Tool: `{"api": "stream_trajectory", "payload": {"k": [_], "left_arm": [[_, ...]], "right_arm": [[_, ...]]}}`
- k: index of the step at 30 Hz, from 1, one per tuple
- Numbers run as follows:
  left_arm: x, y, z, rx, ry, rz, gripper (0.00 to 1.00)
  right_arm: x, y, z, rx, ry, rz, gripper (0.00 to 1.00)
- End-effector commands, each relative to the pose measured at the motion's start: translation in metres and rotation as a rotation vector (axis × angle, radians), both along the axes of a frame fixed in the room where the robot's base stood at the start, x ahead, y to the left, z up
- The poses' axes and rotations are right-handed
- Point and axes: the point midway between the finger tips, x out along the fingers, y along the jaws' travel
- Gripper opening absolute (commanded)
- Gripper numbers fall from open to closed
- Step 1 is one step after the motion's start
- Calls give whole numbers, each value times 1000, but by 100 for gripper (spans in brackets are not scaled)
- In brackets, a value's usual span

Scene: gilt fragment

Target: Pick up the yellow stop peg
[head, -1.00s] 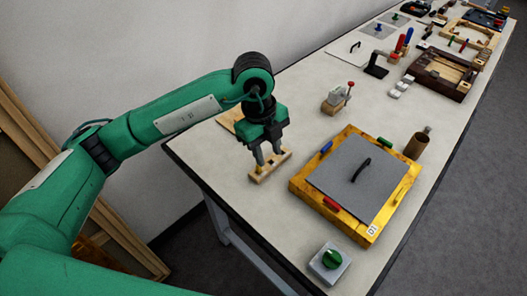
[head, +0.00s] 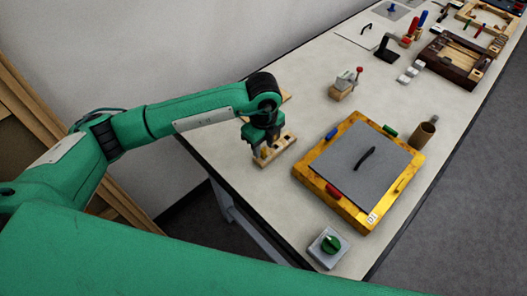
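My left gripper (head: 262,153) points down at a small wooden block with holes (head: 287,145) near the table's left edge. Its fingers are low over the block's left part. They are small and partly dark, so whether they are open or shut on something cannot be told. My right gripper is not in view.
A yellow wooden box (head: 351,216) with a grey handled lid (head: 345,170) and coloured pieces around its rim stands right of the block. A green knob on a grey box (head: 329,245) is in front. A clamp-like tool (head: 345,84) stands behind. The table between is clear.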

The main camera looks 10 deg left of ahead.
Motion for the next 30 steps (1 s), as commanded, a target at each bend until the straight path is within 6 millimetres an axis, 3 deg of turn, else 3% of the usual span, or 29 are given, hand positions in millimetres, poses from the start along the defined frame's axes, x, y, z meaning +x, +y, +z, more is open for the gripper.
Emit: {"api": "stream_trajectory", "payload": {"k": [1,6,14,18,20,30], "left_arm": [[2,0,-4,1,3,2,36],[2,0,-24,0,1,0,36],[2,0,-28,-1,0,0,36],[2,0,-28,-1,0,0,9],[2,0,-28,-1,0,0,0],[2,0,-27,-1,-1,0,0]], "right_arm": [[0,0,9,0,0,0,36],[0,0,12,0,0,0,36],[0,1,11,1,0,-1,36],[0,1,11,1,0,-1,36],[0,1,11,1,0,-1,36],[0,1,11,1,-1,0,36]]}}
